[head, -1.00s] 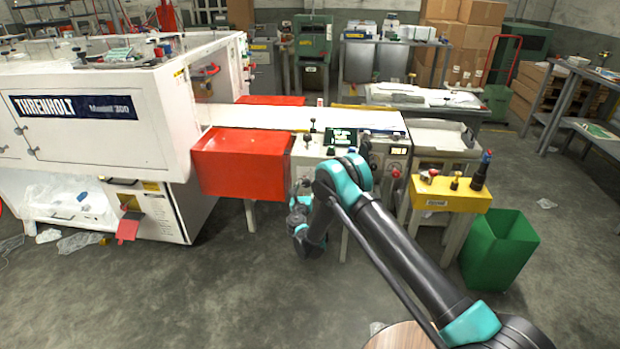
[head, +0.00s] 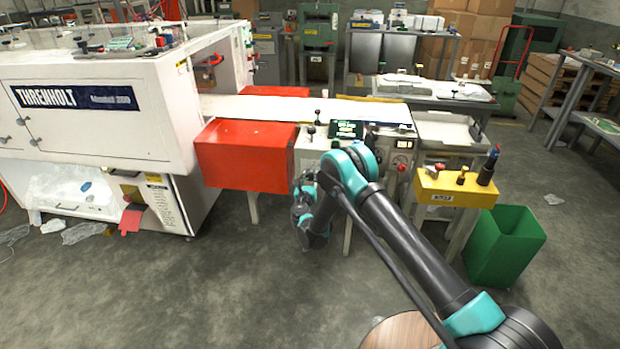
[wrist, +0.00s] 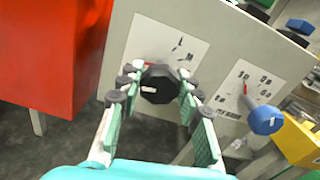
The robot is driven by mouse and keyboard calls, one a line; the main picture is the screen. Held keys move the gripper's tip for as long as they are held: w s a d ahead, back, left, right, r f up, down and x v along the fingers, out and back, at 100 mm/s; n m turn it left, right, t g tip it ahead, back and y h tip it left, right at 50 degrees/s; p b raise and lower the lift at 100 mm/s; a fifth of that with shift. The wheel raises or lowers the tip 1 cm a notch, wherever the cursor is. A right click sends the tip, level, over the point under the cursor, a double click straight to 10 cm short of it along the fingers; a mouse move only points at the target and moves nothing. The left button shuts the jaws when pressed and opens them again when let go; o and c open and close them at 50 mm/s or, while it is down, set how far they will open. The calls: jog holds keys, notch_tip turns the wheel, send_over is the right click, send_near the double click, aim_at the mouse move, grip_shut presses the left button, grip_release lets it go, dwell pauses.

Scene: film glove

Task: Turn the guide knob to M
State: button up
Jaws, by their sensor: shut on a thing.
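The guide knob (wrist: 158,84) is a dark, many-sided knob on a grey panel in the wrist view. It has a short white mark on its face. A white dial plate (wrist: 160,40) lies behind it, with the letters L and M readable at the upper right of the knob. A small red mark shows at the knob's upper left edge. My gripper (wrist: 159,82) is shut on the knob, with fingers at its left and right sides. In the head view my arm hides the knob.
A blue knob (wrist: 265,119) with its own numbered plate (wrist: 255,85) stands right of the gripper. A red-orange box (head: 245,155) is left of the panel. A yellow box with buttons (head: 455,187) and a green bin (head: 505,247) stand to the right.

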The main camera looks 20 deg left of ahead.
jog(key=m, duration=0.3)
jog(key=shift+m, duration=0.4)
jog(key=m, duration=0.4)
jog(key=shift+m, duration=0.3)
jog(key=m, duration=0.4)
jog(key=shift+d, duration=0.1)
jog(key=m, duration=0.4)
jog(key=shift+f, duration=0.1)
jog(key=m, duration=1.4)
